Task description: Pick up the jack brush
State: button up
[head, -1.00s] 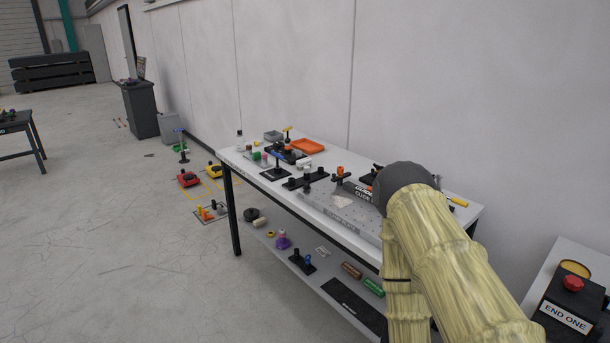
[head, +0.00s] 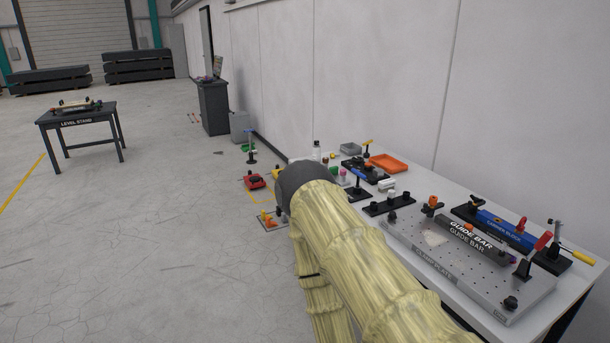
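I cannot pick out a jack brush for certain among the small items in the head view. Several small tools and fixtures stand on the white workbench (head: 425,182) at the right. My arm, in a pale yellow ribbed sleeve with a dark grey rounded end, reaches up through the lower middle. It hides part of the bench's near side and the floor there. My gripper's fingers do not show.
The bench carries a perforated clamp plate (head: 465,276), a guide bar (head: 472,240), a blue carrier block (head: 503,228) and an orange tray (head: 388,162). A dark level stand (head: 104,114) is at the far left. A dark cabinet (head: 213,108) stands by the wall. The left floor is open.

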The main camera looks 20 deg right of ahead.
aim_at(383, 186)
jog(key=u, duration=0.35)
jog(key=i, duration=1.45)
jog(key=z, duration=0.9)
jog(key=i, duration=0.85)
jog(key=z, duration=0.95)
